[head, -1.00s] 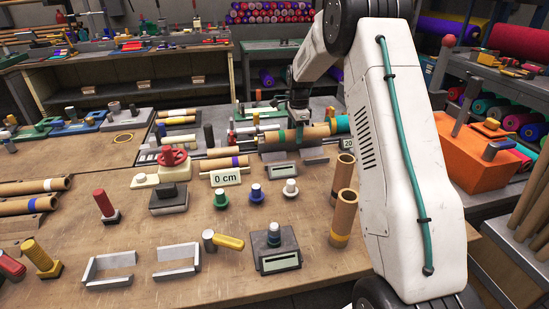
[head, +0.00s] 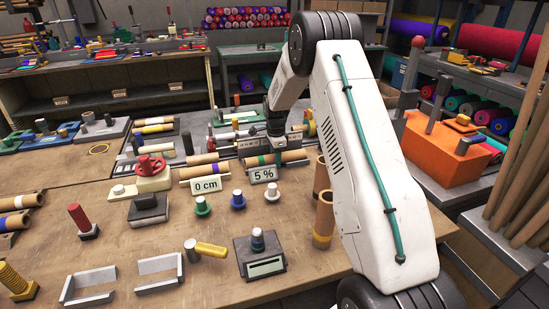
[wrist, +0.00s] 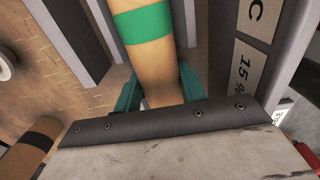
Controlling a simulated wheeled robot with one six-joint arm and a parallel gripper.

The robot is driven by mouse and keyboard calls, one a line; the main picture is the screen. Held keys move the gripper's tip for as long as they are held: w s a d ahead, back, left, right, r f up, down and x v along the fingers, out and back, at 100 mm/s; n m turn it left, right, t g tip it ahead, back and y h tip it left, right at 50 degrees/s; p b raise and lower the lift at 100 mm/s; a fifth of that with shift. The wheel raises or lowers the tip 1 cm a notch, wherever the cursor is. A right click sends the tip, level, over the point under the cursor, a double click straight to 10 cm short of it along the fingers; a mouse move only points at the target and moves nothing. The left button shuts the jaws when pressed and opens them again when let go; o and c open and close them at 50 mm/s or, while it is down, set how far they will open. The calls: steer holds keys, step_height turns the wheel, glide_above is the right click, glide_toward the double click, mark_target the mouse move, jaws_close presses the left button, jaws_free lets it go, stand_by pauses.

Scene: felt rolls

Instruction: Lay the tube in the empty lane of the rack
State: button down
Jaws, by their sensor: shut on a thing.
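My gripper (head: 276,142) reaches down at the middle of the bench. In the wrist view its teal fingers (wrist: 160,88) are shut on the sides of a tan cardboard tube (wrist: 165,62) with a green band. In the head view a tube with a green band (head: 258,161) lies level just below the gripper, behind a "5 %" label. Grey rack walls (wrist: 102,22) show left of the held tube, and a grey rack part with a "15 %" label (wrist: 243,72) is to its right. I cannot tell whether the tube touches the rack. The fingertips are hidden in the head view.
A "0 cm" sign (head: 206,184) stands left of the gripper, near a red-handled fixture (head: 152,170). Small coloured knobs (head: 238,199) stand in front. Upright tubes (head: 324,217) are close to my arm at right.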

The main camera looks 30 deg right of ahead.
mark_target(273, 160)
steer(key=c, duration=0.8)
jaws_free()
steer(key=shift+r, duration=0.1)
steer(key=r, duration=0.7)
steer(key=shift+w+d, duration=0.2)
steer(key=shift+w, duration=0.15)
steer(key=s+a+r+n, duration=0.6)
steer(key=s+a+r, duration=0.2)
steer(key=s+r, duration=0.3)
steer(key=s+a+r+n, duration=0.5)
steer(key=s+a+r, duration=0.3)
steer(key=s+r, duration=0.35)
steer(key=s+a+f+n, duration=0.1)
steer(key=s+a+n, duration=0.1)
steer(key=s, duration=0.6)
steer(key=s+a+f+n, duration=0.1)
steer(key=s+a+n, duration=0.1)
steer(key=s+n, duration=0.2)
steer(key=s+a+f+n+t, duration=0.1)
steer(key=s+a+n, duration=0.2)
steer(key=s, duration=0.8)
steer(key=shift+s+n, duration=0.35)
steer(key=shift+n, duration=0.25)
